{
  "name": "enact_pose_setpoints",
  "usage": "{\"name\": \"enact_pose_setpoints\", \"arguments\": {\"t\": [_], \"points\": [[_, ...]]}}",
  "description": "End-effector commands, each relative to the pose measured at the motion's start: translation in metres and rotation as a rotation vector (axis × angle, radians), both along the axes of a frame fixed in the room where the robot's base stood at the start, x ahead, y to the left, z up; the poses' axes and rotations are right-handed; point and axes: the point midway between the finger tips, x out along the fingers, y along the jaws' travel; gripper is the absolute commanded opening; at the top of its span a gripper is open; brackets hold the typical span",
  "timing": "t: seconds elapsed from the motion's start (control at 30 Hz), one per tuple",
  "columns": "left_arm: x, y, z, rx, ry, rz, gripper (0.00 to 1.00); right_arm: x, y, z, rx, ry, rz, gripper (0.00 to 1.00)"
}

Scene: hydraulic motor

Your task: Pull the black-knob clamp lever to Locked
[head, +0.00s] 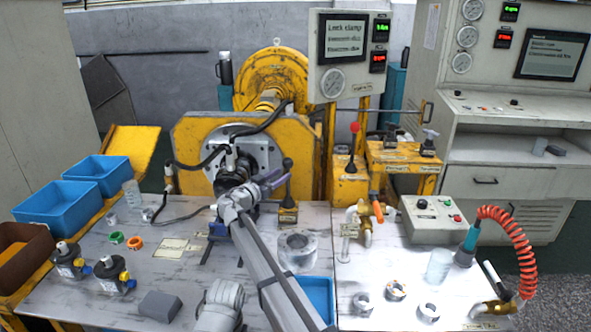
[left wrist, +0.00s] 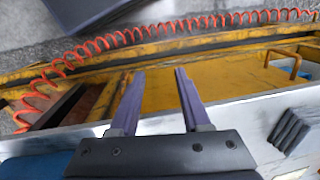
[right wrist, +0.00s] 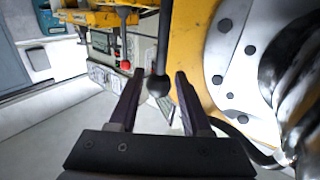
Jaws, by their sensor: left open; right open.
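The clamp lever has a black ball knob (head: 288,163) on a thin dark stem. It rises from a small yellow base (head: 288,214) with a label, in front of the yellow motor plate, and looks near upright. My right gripper (head: 277,181) is open beside the lever. In the right wrist view the black knob (right wrist: 158,85) shows between the fingers of the right gripper (right wrist: 159,76), with a gap on each side; contact cannot be seen. My left gripper (left wrist: 160,72) is open and empty in the left wrist view, above a yellow surface.
A panel screen (head: 345,37) reads "Lock clamp". A red-knob lever (head: 354,128) stands to the right, behind brass valve fittings (head: 367,218). Black hoses cross the motor plate (head: 193,130). A metal ring (head: 298,250) and a blue bin (head: 318,296) lie near my right arm.

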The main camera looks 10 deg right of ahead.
Motion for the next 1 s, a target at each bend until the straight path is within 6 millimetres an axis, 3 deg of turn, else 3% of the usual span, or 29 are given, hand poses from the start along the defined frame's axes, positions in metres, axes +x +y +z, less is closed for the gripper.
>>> {"name": "enact_pose_setpoints", "arguments": {"t": [0.17,0.6,0.9,1.0], "points": [[0.0,0.0,0.0,0.0,0.0,0.0,0.47,0.008,-0.009,0.0,0.0,0.001,-0.001,0.48],[0.0,0.0,0.0,0.0,0.0,0.0,0.47,0.047,-0.055,0.0,0.0,0.003,-0.002,0.48],[0.0,0.0,0.0,0.0,0.0,0.0,0.47,0.05,-0.059,0.0,0.0,0.003,-0.001,0.48],[0.0,0.0,0.0,0.0,0.0,0.0,0.47,0.049,-0.059,0.0,0.0,0.003,-0.001,0.38]]}}
